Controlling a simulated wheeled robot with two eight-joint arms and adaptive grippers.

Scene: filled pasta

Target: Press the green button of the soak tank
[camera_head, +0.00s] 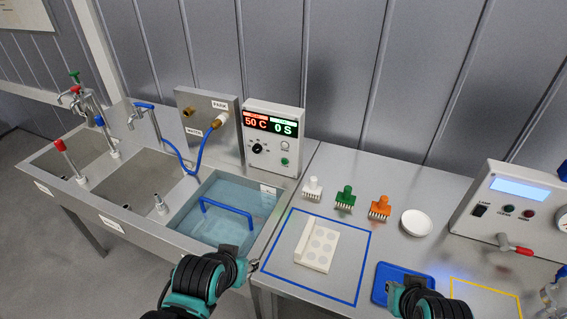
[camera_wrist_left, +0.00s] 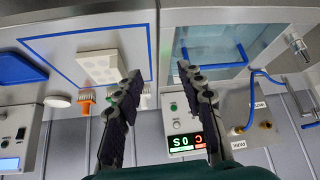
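The soak tank's control box (camera_head: 289,112) stands behind the blue-tinted tank (camera_head: 238,176), its display reading 50 C and 0 S. Its small green button (camera_head: 284,161) is low on the right of the panel, below a pale button. In the left wrist view the box (camera_wrist_left: 183,124) appears upside down beyond the fingers. My left gripper (camera_head: 241,257) is at the tank's front right corner, well short of the button. The left wrist view shows its fingers (camera_wrist_left: 159,71) apart and empty. My right gripper (camera_head: 408,282) is at the bottom edge, and its fingers are mostly hidden.
A blue handle (camera_head: 228,207) spans the tank. A blue hose (camera_head: 196,163) hangs left of the box.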

